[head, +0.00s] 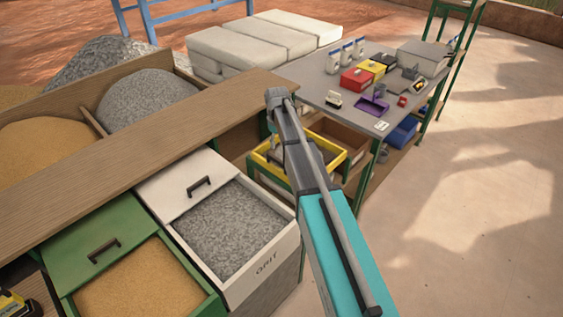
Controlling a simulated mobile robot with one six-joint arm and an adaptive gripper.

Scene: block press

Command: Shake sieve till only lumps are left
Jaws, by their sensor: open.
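A yellow rectangular frame (263,173), which looks like the sieve, sits low on green legs between the bins and the grey table. My arm crosses in front of its middle, so much of its inside is hidden. Some grey shows inside, but I cannot tell lumps from fine material there. A white drawer (283,255) marked GRIT stands open, full of grey grains (225,230). A green drawer (68,300) stands open with tan sand (140,283). My arm reaches up from the bottom right; the jaws are not visible at its far end.
A wooden counter (110,148) runs above the drawers. Behind it are sand and grey gravel heaps. A grey table (318,82) holds red, yellow and black boxes, a purple tray (373,106) and small tools. White wrapped bales (262,38) lie behind. The right floor is clear.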

